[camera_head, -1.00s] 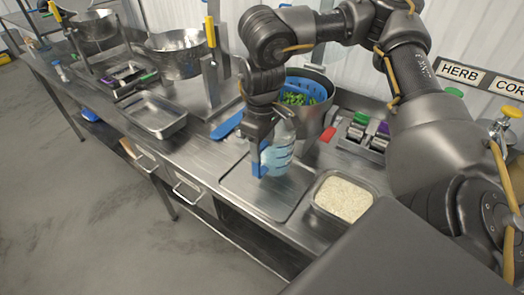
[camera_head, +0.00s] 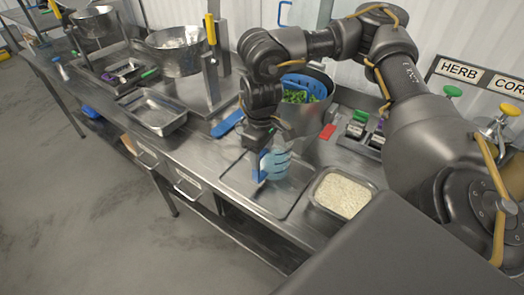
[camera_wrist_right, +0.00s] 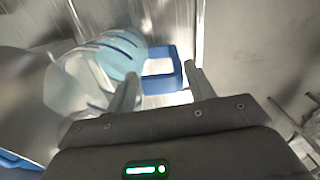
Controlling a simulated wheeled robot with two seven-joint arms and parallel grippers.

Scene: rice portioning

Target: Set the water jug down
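The water jug (camera_head: 276,166) is clear with pale blue water and a blue handle (camera_head: 261,166). It appears to stand upright on the flat metal plate (camera_head: 240,184) in the counter. In the right wrist view the jug (camera_wrist_right: 88,75) is at the upper left, with its handle (camera_wrist_right: 178,66) just beyond my fingertips. My right gripper (camera_head: 262,146) is right above the handle. In the wrist view its fingers (camera_wrist_right: 160,85) are spread apart, with a clear gap between them. My left gripper is not in view.
A pan of rice (camera_head: 343,196) stands right of the jug. A large pot (camera_head: 309,112) with a blue basket of greens is behind it. An empty metal tray (camera_head: 152,111) and a blue utensil (camera_head: 227,123) lie to the left. The counter's front edge is close.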

